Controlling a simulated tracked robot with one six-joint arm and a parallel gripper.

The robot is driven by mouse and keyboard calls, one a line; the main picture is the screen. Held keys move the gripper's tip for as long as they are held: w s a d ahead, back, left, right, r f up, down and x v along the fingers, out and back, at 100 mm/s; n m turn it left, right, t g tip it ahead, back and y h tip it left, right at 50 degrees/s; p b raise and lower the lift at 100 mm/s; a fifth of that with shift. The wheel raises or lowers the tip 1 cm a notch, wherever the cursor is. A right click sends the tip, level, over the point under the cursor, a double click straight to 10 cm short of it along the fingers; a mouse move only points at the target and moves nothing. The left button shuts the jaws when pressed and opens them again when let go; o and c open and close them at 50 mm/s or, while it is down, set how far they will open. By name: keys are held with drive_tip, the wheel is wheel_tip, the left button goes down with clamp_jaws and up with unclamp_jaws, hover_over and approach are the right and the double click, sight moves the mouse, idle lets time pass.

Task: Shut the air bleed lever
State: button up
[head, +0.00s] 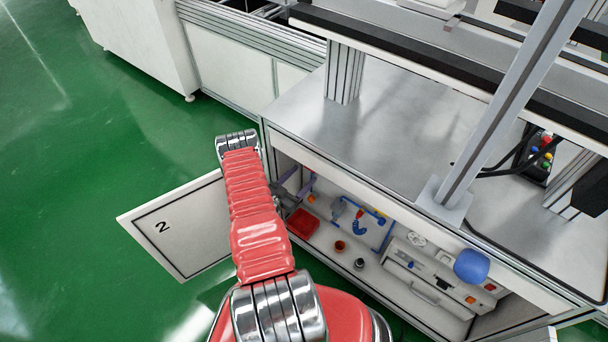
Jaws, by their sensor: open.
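My gripper (299,186) reaches into the open cabinet under the bench, at its left end. Its fingers look spread apart with nothing between them, though they are small in the head view. It is apart from the fittings farther right. A blue fitting with a red part (359,224) is on a pale panel with blue edging. A small blue handle (410,264) is on the white unit to the right. I cannot tell which of these, if either, is the air bleed lever.
A red tray (302,224), a small red-brown cup (340,246) and a dark knob-like item (359,264) are on the cabinet floor. A blue rounded object (471,266) is at right. The bench top (390,125) overhangs the cabinet.

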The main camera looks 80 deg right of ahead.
drive_tip(key=v, duration=1.1)
drive_tip(key=shift+w, duration=0.15)
drive_tip(key=shift+a, duration=0.15)
